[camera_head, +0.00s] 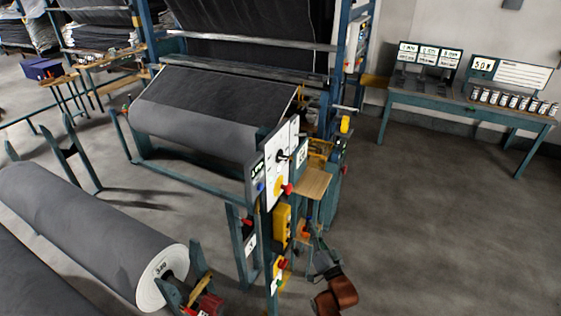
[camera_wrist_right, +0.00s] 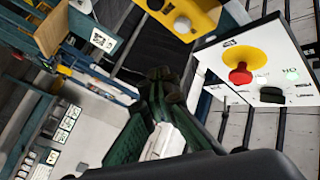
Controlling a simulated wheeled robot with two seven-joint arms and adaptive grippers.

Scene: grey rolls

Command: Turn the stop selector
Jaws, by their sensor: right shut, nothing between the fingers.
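In the right wrist view a white control panel (camera_wrist_right: 285,55) carries a red mushroom button (camera_wrist_right: 240,74) on a yellow disc, a black selector knob (camera_wrist_right: 272,95), a white button and a lit green lamp (camera_wrist_right: 291,74). A yellow box (camera_wrist_right: 205,14) beside it carries a grey knob (camera_wrist_right: 183,24). Labels are too small to tell which knob is the stop selector. My right gripper (camera_wrist_right: 166,80) is shut and empty, apart from the knobs in this picture. In the head view it is small, near the machine's front post (camera_head: 316,250). My left gripper is out of view.
The upright machine frame holds a large grey roll (camera_head: 200,132) and an upper white panel (camera_head: 282,165). A wooden shelf (camera_head: 313,182) juts out above my right arm. Another roll (camera_head: 95,225) lies at left. Floor at right is clear up to the bench (camera_head: 430,101).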

